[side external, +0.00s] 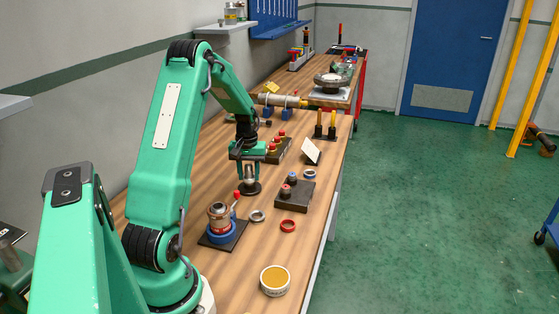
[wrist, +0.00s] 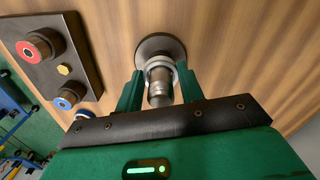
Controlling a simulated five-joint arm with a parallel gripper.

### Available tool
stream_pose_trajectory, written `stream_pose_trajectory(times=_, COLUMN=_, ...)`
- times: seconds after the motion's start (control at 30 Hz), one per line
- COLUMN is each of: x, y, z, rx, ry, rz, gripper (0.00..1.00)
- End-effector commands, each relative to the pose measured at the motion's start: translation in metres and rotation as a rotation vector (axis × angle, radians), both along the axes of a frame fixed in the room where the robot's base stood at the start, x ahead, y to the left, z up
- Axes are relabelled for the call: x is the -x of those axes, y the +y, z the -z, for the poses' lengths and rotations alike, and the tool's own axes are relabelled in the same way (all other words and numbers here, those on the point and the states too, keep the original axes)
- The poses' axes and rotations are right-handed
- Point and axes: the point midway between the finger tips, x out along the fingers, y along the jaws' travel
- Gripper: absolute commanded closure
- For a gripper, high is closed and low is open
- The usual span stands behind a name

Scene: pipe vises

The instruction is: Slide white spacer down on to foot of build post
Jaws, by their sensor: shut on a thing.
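The build post (wrist: 159,92) is a grey metal post on a round dark foot (wrist: 151,44). In the side external view its foot (side external: 250,188) stands on the bench under my gripper. The white spacer (wrist: 157,63) is a pale ring around the post, between my fingertips. My gripper (wrist: 159,78) is shut on the spacer, with one green finger on each side of the post. My gripper (side external: 249,162) points down over the post in the side external view. The spacer looks close above the foot; I cannot tell whether they touch. In the side external view my fingers largely hide it.
A dark block with red and blue ringed pegs (side external: 295,195) stands to the right. A loose grey ring (side external: 257,216), a red ring (side external: 288,226) and a blue ring (side external: 310,174) lie nearby. A stand with stacked rings (side external: 221,227) and a round tin (side external: 274,281) are nearer the camera.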

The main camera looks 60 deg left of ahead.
Motion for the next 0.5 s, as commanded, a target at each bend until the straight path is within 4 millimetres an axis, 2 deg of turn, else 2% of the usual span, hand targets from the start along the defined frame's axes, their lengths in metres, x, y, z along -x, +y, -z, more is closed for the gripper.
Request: stream_pose_trajectory(times=0.5, x=0.0001, y=-0.0002, z=0.0095, rx=0.001, ry=0.001, rz=0.000, gripper=0.84)
